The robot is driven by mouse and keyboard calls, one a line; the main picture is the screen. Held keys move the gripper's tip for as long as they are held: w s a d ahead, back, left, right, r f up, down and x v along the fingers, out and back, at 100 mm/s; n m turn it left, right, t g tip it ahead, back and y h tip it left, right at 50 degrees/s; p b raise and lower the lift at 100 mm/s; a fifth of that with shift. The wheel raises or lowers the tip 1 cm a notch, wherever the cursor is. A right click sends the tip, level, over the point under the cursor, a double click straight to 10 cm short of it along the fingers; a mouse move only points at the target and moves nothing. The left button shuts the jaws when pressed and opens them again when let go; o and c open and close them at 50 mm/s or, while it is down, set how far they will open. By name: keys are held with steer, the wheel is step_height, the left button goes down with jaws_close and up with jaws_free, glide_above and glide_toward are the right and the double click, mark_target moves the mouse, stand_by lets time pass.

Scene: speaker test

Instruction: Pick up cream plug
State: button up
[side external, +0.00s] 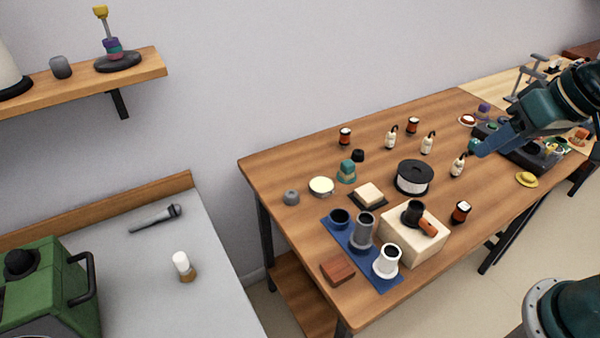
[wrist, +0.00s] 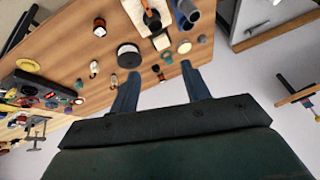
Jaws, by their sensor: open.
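Several cream plugs with dark tips stand on the wooden table, one at the back (side external: 391,138), one in the middle (side external: 428,144) and one nearer my gripper (side external: 458,167). In the wrist view, small cream shapes that look like plugs show left of the fingers, one higher (wrist: 94,67) and one lower (wrist: 113,80). My gripper (side external: 476,148) is at the right, above the table, close to the nearest cream plug in the picture. In the wrist view my gripper (wrist: 160,70) has its two blue fingers wide apart, with nothing held between them. The left finger may hide part of the table.
A black-and-white spool (side external: 412,180) stands left of the nearest plug. Orange-and-black plugs stand at the back (side external: 345,136) and front (side external: 461,212). A yellow piece (side external: 527,180) lies right. A cream block (side external: 400,243) and blue mat (side external: 336,228) fill the table's front left.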

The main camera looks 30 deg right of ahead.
mark_target(461, 168)
steer(key=w+d+f+m+t+y, duration=0.2)
steer(key=w+d+f+m, duration=0.2)
steer(key=w+f+m, duration=0.35)
steer(key=w+d+f+m+t+y, duration=0.2)
steer(key=w+d+f+m+t, duration=0.15)
steer(key=w+f+m, duration=0.35)
steer(key=s+d+f+m+h, duration=0.1)
steer(key=d+f+m+h, duration=0.1)
steer(key=d+f+m, duration=0.2)
steer(key=s+d+f+m+t+h, duration=0.1)
steer(key=d+f+m+h, duration=0.2)
steer(key=d+m, duration=0.5)
steer(key=s+d+f+m+t+h, duration=0.1)
steer(key=d+f+m+h, duration=0.2)
steer(key=m, duration=0.7)
steer(key=shift+s+d+f, duration=0.2)
steer(key=shift+d+f, duration=1.05)
steer(key=shift+d, duration=0.3)
steer(key=shift+w, duration=0.15)
steer(key=shift+w+d+f, duration=0.15)
steer(key=shift+w+f, duration=0.15)
steer(key=shift+w, duration=0.3)
steer(key=shift+w, duration=0.1)
steer(key=shift+x, duration=2.85)
